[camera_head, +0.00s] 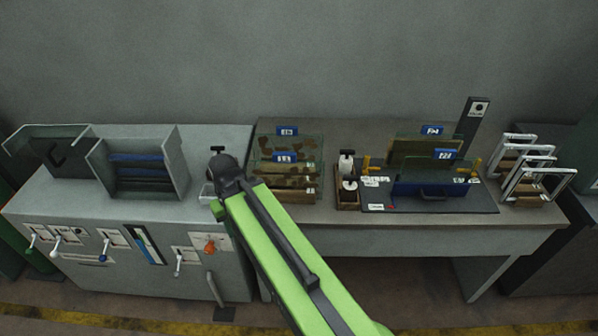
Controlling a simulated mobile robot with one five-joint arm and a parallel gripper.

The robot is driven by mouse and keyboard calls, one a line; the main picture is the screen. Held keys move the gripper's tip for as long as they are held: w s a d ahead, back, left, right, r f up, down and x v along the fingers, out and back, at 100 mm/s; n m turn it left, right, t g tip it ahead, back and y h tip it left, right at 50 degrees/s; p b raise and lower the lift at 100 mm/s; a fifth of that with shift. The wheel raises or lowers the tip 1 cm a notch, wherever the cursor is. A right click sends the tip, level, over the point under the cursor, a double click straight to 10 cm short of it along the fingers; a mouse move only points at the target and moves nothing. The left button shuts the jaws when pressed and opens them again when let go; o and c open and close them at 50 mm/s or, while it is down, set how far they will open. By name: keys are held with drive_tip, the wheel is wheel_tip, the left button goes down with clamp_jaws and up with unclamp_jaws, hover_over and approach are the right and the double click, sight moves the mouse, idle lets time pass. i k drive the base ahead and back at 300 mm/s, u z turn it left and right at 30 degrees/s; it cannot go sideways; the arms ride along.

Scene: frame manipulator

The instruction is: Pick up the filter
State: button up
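Which thing is the filter is not clear. Two upright panels with brown stains (286,172) and blue tags stand in a wooden holder, left of middle on the table. Several white-framed panels (535,172) stand in a rack at the table's right end. My green arm reaches up from the bottom, and its black end with my gripper (212,190) is over the grey cabinet's right front edge, left of the stained panels. A small pale piece shows beside it. The fingers are too small and dark to tell open from shut. I see nothing clearly held.
A dark mat (470,203) on the table (335,216) carries a blue holder (432,189) with tagged panels. Two bottles (347,163) stand left of it, and a dark post (473,122) behind. The grey cabinet (225,140) bears open metal housings (172,163) and several front levers.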

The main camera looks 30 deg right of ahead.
sight(346, 161)
drive_tip(key=i, duration=1)
drive_tip(key=u, duration=0.05)
